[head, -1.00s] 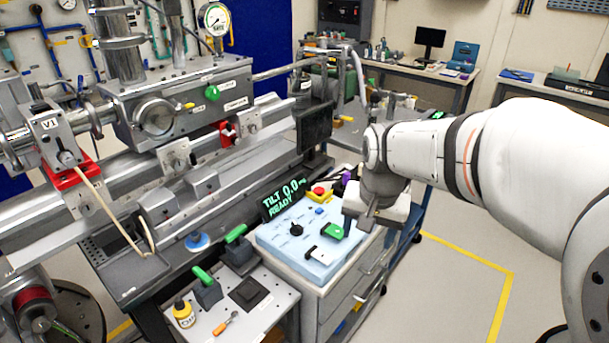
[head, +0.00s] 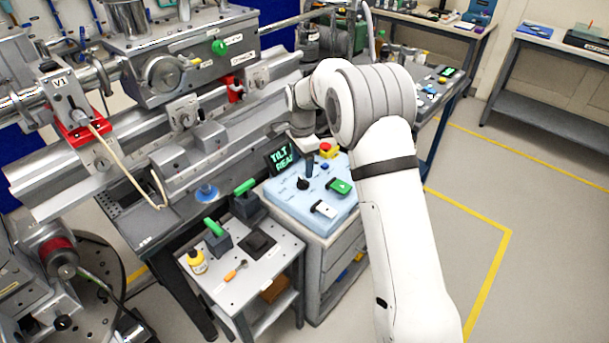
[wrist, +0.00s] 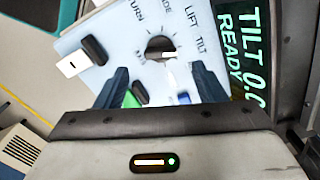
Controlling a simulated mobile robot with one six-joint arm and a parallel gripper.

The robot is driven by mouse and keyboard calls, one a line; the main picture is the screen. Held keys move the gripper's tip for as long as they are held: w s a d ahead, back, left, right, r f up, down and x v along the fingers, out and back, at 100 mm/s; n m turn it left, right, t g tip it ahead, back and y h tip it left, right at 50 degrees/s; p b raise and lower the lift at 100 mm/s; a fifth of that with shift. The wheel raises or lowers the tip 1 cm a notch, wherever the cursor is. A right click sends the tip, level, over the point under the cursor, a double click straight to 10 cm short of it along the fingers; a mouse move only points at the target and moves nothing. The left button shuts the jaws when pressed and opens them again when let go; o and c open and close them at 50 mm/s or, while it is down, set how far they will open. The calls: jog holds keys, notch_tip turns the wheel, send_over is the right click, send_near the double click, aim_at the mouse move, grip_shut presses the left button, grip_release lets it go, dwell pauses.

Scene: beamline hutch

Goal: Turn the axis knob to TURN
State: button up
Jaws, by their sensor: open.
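The axis knob (head: 302,184) is a small black dial on the pale blue control panel (head: 287,203). In the wrist view the knob (wrist: 158,45) lies beyond and between my fingertips, with printed labels around it; TURN, LIFT and TILT can be read. The display (head: 281,158) reads TILT; in the wrist view the display (wrist: 240,60) reads TILT 0 and READY. My gripper (head: 309,172) hangs over the panel close to the knob. In the wrist view my gripper (wrist: 160,80) is open, its dark fingers apart and empty.
A green switch (head: 339,186), a white-and-black switch (head: 323,208), a blue button (head: 325,166) and a red stop button (head: 328,149) surround the knob. A side table (head: 222,285) holds green-handled levers, a yellow bottle and an orange screwdriver. Floor at right is clear.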

aim_at(303, 180)
notch_tip(303, 180, down, 6)
jog(key=shift+f+p, duration=0.1)
jog(key=shift+p, duration=0.25)
jog(key=shift+c, duration=0.3)
jog(key=c, duration=0.9)
jog(key=shift+d, duration=0.2)
jog(key=shift+a, duration=0.1)
